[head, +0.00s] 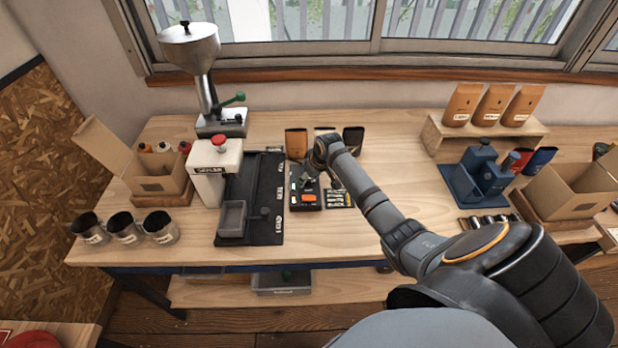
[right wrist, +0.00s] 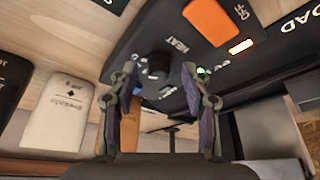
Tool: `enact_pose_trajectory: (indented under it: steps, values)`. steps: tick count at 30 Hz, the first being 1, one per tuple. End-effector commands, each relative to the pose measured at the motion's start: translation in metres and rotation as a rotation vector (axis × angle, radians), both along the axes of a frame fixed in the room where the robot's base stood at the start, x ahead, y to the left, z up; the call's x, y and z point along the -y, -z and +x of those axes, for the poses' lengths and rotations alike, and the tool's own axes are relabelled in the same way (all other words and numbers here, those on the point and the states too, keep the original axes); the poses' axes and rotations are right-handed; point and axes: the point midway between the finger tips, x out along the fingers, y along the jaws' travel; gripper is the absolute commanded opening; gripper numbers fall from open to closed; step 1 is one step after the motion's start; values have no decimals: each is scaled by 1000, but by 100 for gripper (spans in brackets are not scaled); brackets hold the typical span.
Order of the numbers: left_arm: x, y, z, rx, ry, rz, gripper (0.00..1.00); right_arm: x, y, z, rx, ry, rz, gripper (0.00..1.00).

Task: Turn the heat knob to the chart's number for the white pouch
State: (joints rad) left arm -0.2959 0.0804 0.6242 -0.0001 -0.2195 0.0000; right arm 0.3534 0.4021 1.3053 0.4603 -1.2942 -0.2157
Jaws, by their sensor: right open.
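The heat knob (right wrist: 158,66) is a dark round knob beside the word HEAT on a black control panel (right wrist: 125,62) in the right wrist view. My right gripper (right wrist: 160,80) is open, its two fingers on either side of the knob in that view; I cannot tell whether they touch it. In the head view my right gripper (head: 309,183) is over the panel and hides the knob. The white pouch (right wrist: 58,113) shows in the right wrist view and is mostly hidden behind my arm in the head view. The chart (head: 340,198) lies right of the panel, too small to read. My left gripper is out of view.
An orange switch (right wrist: 208,20), a lit bar (right wrist: 240,47) and a green light (right wrist: 201,71) are on the panel. A brown pouch (head: 296,143) and a black pouch (head: 353,139) stand behind it. A black tray (head: 266,190) lies left.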

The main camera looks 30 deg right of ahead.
Motion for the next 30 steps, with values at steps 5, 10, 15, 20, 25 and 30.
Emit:
enact_pose_trajectory:
  steps: [5,10,15,20,25,30]
  values:
    - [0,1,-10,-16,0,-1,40,0,0,0,0,0,0,35]
    - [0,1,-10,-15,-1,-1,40,0,0,0,0,0,0,12]
    - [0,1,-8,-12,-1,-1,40,0,0,0,0,0,0,0]
    - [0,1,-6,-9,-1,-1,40,1,0,0,-1,-14,0,0]
    - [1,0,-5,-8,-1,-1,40,1,0,0,-2,-73,0,0]
    - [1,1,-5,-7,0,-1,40,2,0,0,0,-189,1,0]
